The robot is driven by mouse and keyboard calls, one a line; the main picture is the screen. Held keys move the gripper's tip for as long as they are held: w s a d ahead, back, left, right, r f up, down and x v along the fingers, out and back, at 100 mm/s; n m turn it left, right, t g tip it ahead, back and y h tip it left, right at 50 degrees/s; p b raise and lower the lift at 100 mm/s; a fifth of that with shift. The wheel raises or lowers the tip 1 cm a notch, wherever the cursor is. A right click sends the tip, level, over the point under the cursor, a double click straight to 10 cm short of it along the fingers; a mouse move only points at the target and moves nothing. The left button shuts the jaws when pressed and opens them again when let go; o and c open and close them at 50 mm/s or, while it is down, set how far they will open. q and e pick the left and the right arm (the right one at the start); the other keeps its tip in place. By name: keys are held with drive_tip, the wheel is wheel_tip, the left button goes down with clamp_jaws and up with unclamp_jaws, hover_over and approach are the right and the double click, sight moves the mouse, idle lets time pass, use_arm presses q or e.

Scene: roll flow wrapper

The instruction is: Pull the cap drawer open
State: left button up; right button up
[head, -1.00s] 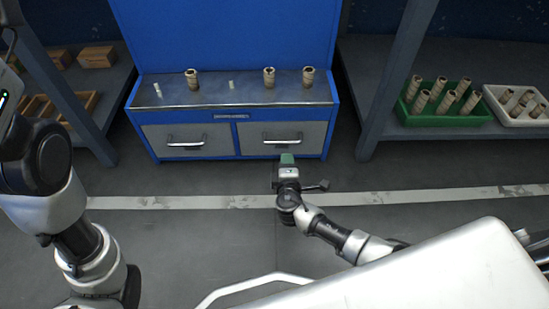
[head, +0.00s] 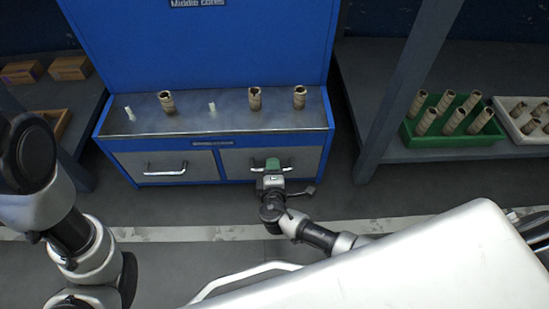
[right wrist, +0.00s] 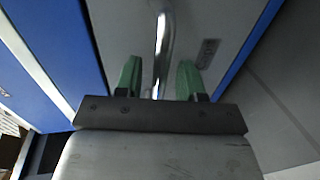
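The blue bench has two grey-fronted drawers, both shut: a left drawer (head: 135,163) and a right drawer (head: 306,160), each with a metal bar handle. My right gripper (head: 272,163) is in front of the right drawer, at its handle. In the right wrist view, the green fingers of my right gripper (right wrist: 159,80) are open, one on each side of the handle (right wrist: 162,45), with a gap on both sides.
On the bench top (head: 230,118) stand several brown cores and two small white pieces. A green crate (head: 411,137) and a white crate (head: 505,122) of cores sit on the right shelf. The shelf post (head: 385,125) stands right of the bench. The floor before the drawers is clear.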

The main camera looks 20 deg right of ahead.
drive_tip(key=shift+w, duration=0.1)
clamp_jaws()
idle(0.4)
